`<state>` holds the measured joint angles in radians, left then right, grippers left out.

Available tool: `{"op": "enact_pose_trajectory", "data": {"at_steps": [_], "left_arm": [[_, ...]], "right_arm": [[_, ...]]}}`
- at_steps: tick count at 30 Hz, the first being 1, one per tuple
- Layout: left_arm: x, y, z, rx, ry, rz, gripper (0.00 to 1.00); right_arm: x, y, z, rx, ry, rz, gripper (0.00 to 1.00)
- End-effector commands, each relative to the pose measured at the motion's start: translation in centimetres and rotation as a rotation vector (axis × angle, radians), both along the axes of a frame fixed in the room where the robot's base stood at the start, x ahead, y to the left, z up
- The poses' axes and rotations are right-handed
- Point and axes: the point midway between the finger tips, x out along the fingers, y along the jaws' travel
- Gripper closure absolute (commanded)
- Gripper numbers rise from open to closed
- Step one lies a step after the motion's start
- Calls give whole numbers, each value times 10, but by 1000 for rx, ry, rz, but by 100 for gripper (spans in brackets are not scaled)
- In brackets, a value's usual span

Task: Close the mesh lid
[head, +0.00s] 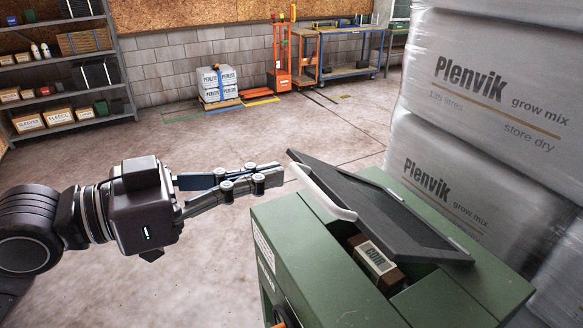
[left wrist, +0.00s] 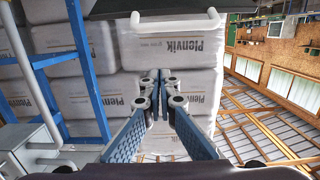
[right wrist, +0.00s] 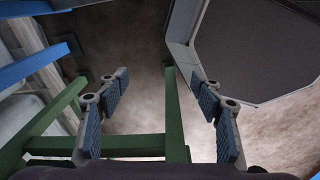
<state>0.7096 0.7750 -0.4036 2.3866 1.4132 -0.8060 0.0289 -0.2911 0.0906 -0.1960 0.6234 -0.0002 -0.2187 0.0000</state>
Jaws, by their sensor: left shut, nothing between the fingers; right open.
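The mesh lid (head: 385,208) is a dark framed panel over the top of the green soil mixer (head: 330,265). It is tilted, standing part open, with a gap beneath it. Its white bar handle (head: 326,194) is on the edge facing my left arm, and a white handle (left wrist: 178,22) also shows at the top of the left wrist view. My left gripper (head: 277,174) is shut and empty, just left of the lid and apart from the handle. My right gripper (right wrist: 162,82) is open and empty in the right wrist view; it is outside the head view.
A brown COIR block (head: 376,262) sits in the mixer opening under the lid. Stacked Plenvik bags (head: 480,110) stand close behind the mixer on the right. Green frame bars (right wrist: 175,115) and a grey many-sided object (right wrist: 250,50) are near my right gripper. The floor at left is clear.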

Motion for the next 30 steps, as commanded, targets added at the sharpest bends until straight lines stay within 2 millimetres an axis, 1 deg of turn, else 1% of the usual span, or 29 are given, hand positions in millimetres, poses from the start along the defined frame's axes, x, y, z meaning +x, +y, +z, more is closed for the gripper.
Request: {"op": "enact_pose_trajectory", "data": {"at_steps": [5, 9, 13, 20, 21, 22, 27, 30], "left_arm": [[6, -15, 2, -3, 2, -3, 100], [14, -36, 1, -3, 4, -4, 100], [22, -56, -1, -3, 4, -3, 100], [38, -95, -4, -2, 4, -2, 100], [37, -89, -15, 2, 7, 3, 100], [36, -86, -20, 4, 7, 3, 100], [33, -79, -36, 3, 5, 2, 100], [32, -77, -41, 2, 3, 2, 100]], "right_arm": [[-13, 15, 9, 17, 17, 0, 40], [-19, 22, 19, 24, 26, 2, 40], [-18, 19, 29, 21, 24, 3, 40], [-13, 7, 47, 7, 18, 1, 40], [-12, 6, 46, 7, 17, 0, 40], [-12, 6, 46, 7, 16, 0, 40], [-9, 3, 50, 4, 12, -1, 40], [-8, 4, 51, 4, 11, -1, 40]]}}
